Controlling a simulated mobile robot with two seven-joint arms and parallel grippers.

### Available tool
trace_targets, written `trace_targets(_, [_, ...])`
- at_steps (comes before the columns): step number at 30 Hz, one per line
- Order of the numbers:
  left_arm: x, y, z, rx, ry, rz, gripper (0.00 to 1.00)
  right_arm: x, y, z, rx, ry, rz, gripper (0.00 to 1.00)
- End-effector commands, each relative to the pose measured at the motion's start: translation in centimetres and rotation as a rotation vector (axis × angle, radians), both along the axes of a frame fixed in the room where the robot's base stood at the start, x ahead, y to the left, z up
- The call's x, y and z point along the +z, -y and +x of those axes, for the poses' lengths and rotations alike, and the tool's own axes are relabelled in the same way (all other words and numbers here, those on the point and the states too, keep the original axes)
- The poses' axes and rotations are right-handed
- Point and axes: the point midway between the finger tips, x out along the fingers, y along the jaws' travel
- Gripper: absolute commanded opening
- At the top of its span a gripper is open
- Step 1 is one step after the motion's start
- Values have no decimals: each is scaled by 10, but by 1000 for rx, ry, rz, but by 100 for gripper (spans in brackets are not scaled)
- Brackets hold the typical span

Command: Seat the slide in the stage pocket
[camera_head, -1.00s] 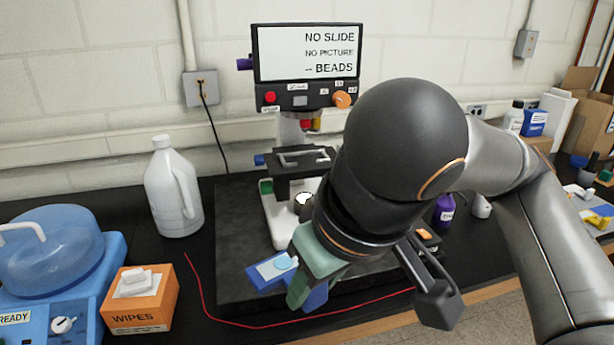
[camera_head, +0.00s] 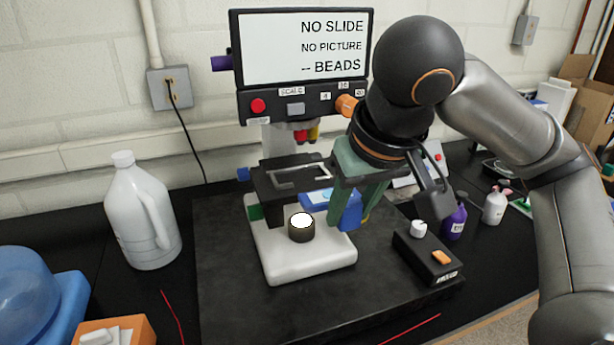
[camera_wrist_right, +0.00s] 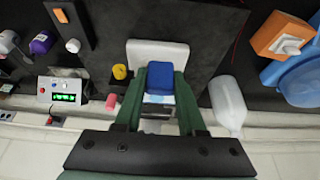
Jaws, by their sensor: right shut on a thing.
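The slide (camera_head: 316,196) is a pale, light-blue plate with a blue grip block (camera_head: 347,213). My right gripper (camera_head: 360,208) has green fingers shut on the blue block and holds it just right of the black microscope stage (camera_head: 268,183). A light metal clip frame (camera_head: 300,177) lies on the stage. The slide's left end is close to the stage's right edge; I cannot tell whether they touch. In the right wrist view, the blue block (camera_wrist_right: 160,82) sits between both fingers, with part of the slide (camera_wrist_right: 158,99) visible beyond it. The pocket itself is not clearly visible. My left gripper is out of view.
The white microscope base (camera_head: 305,262) with a lit lamp (camera_head: 301,226) is below the stage. The screen (camera_head: 303,47) reads NO SLIDE. A black control box (camera_head: 428,260) stands right of the base. A white jug (camera_head: 142,212) stands left. The mat's front is clear.

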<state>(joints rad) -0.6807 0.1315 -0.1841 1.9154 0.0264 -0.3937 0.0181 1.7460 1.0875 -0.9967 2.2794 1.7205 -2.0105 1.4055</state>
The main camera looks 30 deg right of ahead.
Motion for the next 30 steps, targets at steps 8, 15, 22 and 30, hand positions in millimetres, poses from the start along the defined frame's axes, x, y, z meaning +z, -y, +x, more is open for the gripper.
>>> trace_targets(8, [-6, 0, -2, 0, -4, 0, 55, -1, 16, 74, 0, -4, 4, 0])
trace_targets(15, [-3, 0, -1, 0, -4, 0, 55, 1, 27, 119, 1, -2, 2, 0])
trace_targets(22, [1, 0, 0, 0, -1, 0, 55, 1, 32, 138, 1, -1, 2, 0])
trace_targets(30, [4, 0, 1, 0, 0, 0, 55, -34, 33, 138, 3, 1, -1, 0])
